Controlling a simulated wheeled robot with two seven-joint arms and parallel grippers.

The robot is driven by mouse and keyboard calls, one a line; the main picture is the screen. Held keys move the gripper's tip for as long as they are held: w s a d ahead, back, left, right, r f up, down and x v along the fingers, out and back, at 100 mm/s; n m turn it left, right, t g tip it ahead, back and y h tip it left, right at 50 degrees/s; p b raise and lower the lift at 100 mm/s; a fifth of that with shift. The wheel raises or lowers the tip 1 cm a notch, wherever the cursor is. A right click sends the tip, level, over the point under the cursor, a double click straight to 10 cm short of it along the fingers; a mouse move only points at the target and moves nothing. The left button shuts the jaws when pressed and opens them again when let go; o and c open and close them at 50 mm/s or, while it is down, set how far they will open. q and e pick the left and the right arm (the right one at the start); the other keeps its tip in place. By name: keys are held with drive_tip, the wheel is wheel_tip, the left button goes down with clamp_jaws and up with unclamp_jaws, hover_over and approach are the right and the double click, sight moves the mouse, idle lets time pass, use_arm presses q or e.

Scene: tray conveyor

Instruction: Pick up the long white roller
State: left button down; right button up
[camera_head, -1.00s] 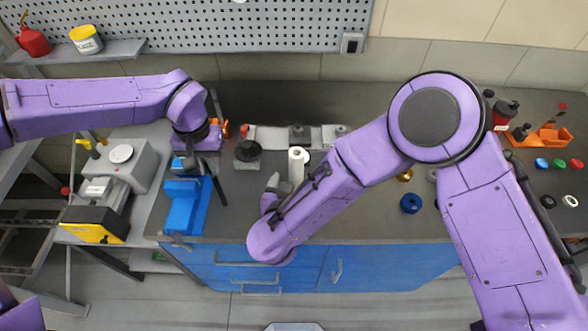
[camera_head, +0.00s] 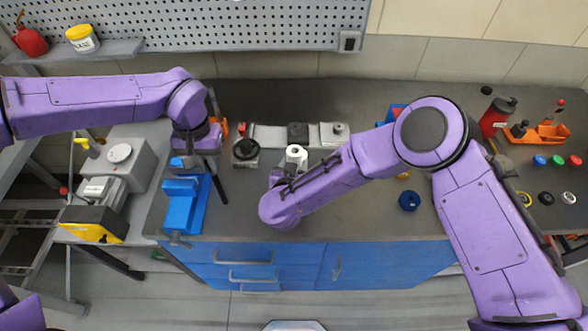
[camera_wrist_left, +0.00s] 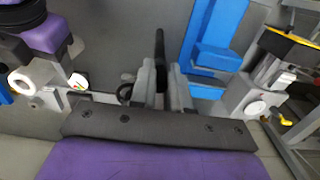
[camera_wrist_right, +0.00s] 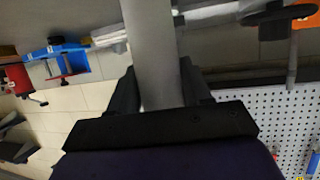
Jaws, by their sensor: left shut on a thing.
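The long white roller (camera_head: 296,157) shows its round end with a hole in the head view, above the dark bench top. The left wrist view shows that ring-shaped end (camera_wrist_left: 22,83), and in the right wrist view the roller (camera_wrist_right: 150,35) runs between the fingers of my right gripper (camera_wrist_right: 157,75). The fingers flank it closely; I cannot tell whether they clamp it. My right forearm hides part of it in the head view. My left gripper (camera_wrist_left: 161,78) is shut on a thin black rod (camera_wrist_left: 159,45), which hangs beside a blue vise (camera_head: 180,207).
A grey fixture (camera_head: 268,134) with a black knob stands behind the roller. A grey machine with a yellow-and-black front (camera_head: 95,222) is at the left. A dark blue ring (camera_head: 409,200) lies right of my right forearm. The front middle of the bench is clear.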

sight(294, 158)
wheel_tip(294, 158, up, 3)
drive_tip(key=shift+w, duration=0.1)
use_arm(q)
drive_tip(key=shift+w, duration=0.1)
use_arm(e)
drive_tip(key=s+r, duration=0.2)
drive_tip(key=r, duration=0.1)
drive_tip(key=s+r, duration=0.2)
drive_tip(key=shift+s+r, duration=0.35)
drive_tip(key=shift+r, duration=0.05)
drive_tip(key=d+v, duration=0.1)
drive_tip(key=v, duration=0.9)
drive_tip(key=shift+s+d+r, duration=0.25)
drive_tip(key=shift+d, duration=0.05)
